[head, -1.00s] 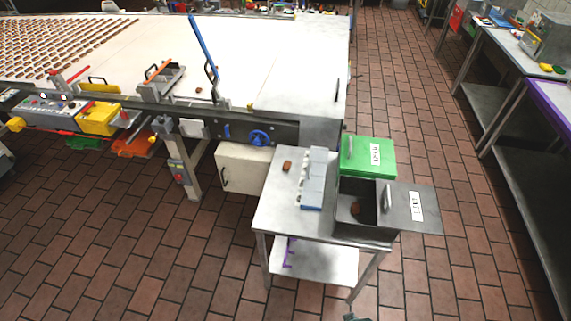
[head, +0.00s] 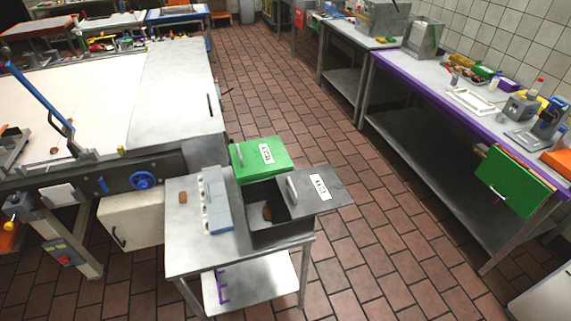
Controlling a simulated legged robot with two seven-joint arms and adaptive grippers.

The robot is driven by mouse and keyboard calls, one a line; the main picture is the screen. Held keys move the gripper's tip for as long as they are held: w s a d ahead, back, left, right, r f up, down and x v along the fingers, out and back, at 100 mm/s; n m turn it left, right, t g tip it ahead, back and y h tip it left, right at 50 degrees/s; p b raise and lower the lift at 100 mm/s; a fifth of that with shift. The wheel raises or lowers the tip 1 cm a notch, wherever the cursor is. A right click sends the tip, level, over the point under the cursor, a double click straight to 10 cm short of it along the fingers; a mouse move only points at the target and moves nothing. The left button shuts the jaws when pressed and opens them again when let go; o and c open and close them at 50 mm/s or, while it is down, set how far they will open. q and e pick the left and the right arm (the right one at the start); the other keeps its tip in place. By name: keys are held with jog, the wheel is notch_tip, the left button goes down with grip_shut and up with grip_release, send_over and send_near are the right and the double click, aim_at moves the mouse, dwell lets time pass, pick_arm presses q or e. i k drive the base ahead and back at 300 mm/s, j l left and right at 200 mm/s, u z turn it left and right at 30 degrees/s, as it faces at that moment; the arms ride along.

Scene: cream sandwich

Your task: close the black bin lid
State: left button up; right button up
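The black bin (head: 281,233) stands on the right part of a small metal table. Its dark lid (head: 313,189), with a pale handle and a white label, is slid to the right and overhangs the bin's right side. The left part of the bin's top is uncovered, and a brown piece (head: 268,213) shows inside. Neither of my grippers shows in the head view.
A green-lidded bin (head: 259,158) stands right behind the black bin. A grey-blue box (head: 216,204) and a small brown piece (head: 183,197) lie on the small table (head: 190,258). Tiled floor (head: 395,255) is free to the right, before a purple-edged bench (head: 450,105).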

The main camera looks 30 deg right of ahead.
aim_at(309, 192)
jog(key=z, duration=1.15)
